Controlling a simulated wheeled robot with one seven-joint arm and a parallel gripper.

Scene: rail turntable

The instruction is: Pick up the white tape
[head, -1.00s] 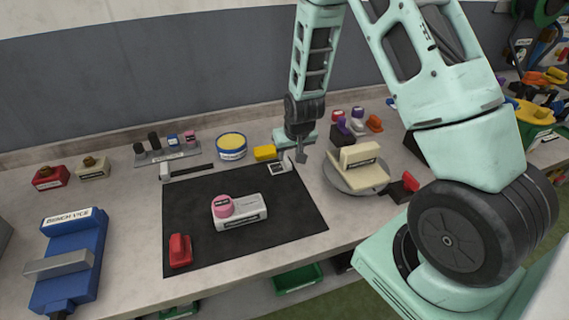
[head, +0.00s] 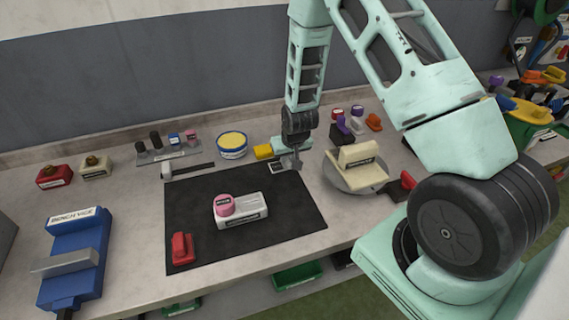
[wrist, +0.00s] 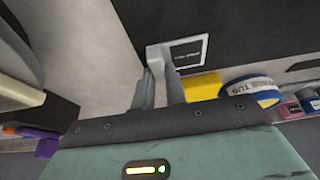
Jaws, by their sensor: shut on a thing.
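The white tape (wrist: 157,54) is a small white piece between my fingertips in the wrist view. It meets a flat white-edged patch with a dark, lettered face at the back right corner of the black mat. In the head view this white-edged patch (head: 277,168) shows just left of my fingers, and the tape is mostly hidden by them. My gripper (wrist: 160,80) points down at the mat's edge and is shut on the white piece. I cannot tell whether the tape is clear of the surface.
A yellow block (head: 263,151) and a yellow-topped tin (head: 232,145) stand close behind. A round turntable (head: 340,180) bearing a cream block is to the right. A white block with a pink roll (head: 240,208) and a red object (head: 182,249) rest on the black mat (head: 290,220).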

